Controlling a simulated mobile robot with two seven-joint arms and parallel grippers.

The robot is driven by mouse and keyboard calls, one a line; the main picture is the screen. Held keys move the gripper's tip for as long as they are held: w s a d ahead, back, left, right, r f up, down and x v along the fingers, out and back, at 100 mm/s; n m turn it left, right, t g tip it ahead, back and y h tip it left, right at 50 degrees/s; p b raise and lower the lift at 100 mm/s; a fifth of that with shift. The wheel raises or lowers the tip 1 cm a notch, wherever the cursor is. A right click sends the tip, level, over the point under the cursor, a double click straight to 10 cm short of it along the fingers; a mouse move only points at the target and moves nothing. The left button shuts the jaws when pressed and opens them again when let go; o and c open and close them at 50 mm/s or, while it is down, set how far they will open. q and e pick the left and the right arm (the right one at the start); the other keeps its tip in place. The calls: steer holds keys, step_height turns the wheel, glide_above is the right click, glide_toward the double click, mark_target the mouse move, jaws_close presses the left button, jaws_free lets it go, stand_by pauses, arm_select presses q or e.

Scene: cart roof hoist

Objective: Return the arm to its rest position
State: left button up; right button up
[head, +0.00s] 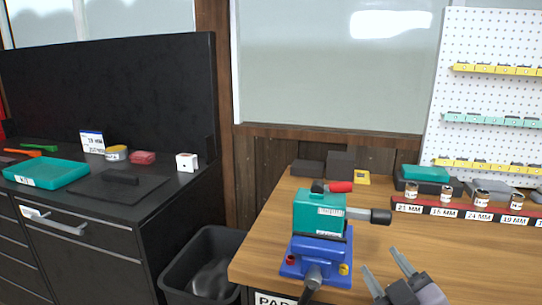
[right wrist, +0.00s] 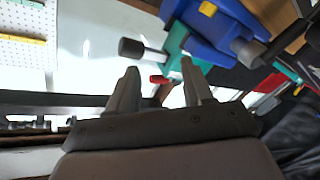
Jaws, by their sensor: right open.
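My right gripper (head: 388,272) is at the lower right of the head view, over the front of the wooden bench, with its fingers apart and nothing between them. Its two fingers also show in the right wrist view (right wrist: 158,88), pointing toward the bench vise. The blue vise (head: 318,262) stands at the bench's front left edge, holding a teal block (head: 319,213) with a dark-tipped rod out to its right. The gripper is right of the vise and apart from it. In the right wrist view the blue vise (right wrist: 225,30) is upside down. My left gripper is not in view.
The wooden bench (head: 470,250) is clear right of the vise. A red socket rack (head: 465,212) with several labelled sockets lies at the back right, before a white pegboard (head: 490,45). A black bin (head: 205,262) stands between the bench and the dark cabinet (head: 85,260).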

steer(key=s+d+f+m+g+h, duration=0.2)
steer(key=s+d+f+m+g, duration=0.15)
steer(key=s+f+g, duration=0.6)
steer(key=s+f+m+g, duration=0.3)
steer(key=s+f+g, duration=0.2)
steer(key=s+f, duration=0.9)
steer(key=w+a+f+t+y+b, duration=0.2)
steer(key=w+f+t, duration=0.3)
steer(key=f, duration=0.5)
steer(key=shift+a+f+n+t+y, duration=0.25)
steer(key=shift+n+t+y, duration=0.1)
steer(key=shift+t, duration=0.8)
steer(key=shift+w, duration=0.1)
